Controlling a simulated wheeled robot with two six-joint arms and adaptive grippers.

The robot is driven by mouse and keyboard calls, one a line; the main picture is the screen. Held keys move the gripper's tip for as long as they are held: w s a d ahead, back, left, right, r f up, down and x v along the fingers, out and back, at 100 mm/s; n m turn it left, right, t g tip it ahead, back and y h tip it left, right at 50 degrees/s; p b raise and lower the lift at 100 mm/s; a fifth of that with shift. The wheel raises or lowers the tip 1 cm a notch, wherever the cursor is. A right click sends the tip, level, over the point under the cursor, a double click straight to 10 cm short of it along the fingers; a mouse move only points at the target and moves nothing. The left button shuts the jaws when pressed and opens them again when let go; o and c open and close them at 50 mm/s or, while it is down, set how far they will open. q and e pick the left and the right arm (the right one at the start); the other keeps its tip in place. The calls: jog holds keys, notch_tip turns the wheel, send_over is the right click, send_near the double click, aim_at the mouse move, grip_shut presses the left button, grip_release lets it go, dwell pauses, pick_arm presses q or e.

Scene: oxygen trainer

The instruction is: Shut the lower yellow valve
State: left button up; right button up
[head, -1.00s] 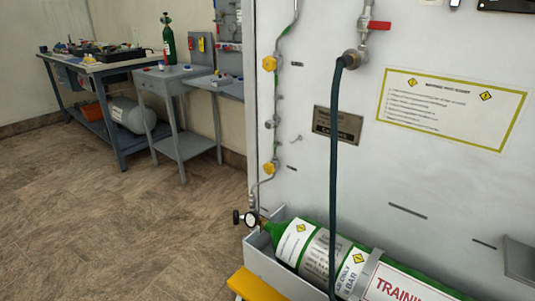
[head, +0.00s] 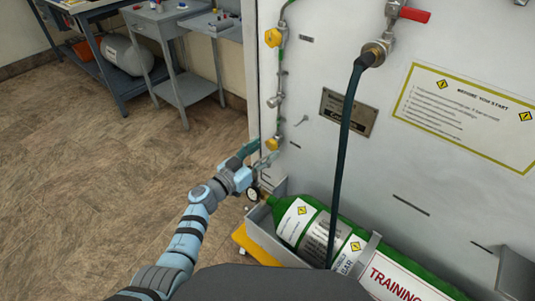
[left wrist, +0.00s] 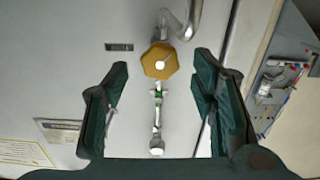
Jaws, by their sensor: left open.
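The lower yellow valve (head: 272,144) is a faceted yellow knob on the thin pipe at the left edge of the grey panel. My left gripper (head: 260,155) is open and empty, just left of and below the knob. In the left wrist view, which looks upside down, the knob (left wrist: 160,67) shows between the two dark fingertips, slightly ahead of them, with clear space on both sides. I see no contact. The upper yellow valve (head: 273,37) sits higher on the same pipe. My right gripper is not in view.
A pressure gauge (head: 253,194) and green cylinder (head: 288,219) in a grey trough lie below the valve. A silver fitting (head: 274,102) sits above it. A dark hose (head: 347,140) hangs to the right. A grey side table (head: 166,22) stands at the back left.

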aim_at(272, 144)
pick_arm(q)
jog(key=shift+w+d+f+b, duration=0.3)
jog(key=shift+w+d+b, duration=0.1)
jog(key=shift+w, duration=0.3)
jog(key=shift+w+d+r, duration=0.25)
jog(key=shift+r, duration=0.15)
jog(key=c, duration=1.1)
jog(key=shift+c, duration=0.2)
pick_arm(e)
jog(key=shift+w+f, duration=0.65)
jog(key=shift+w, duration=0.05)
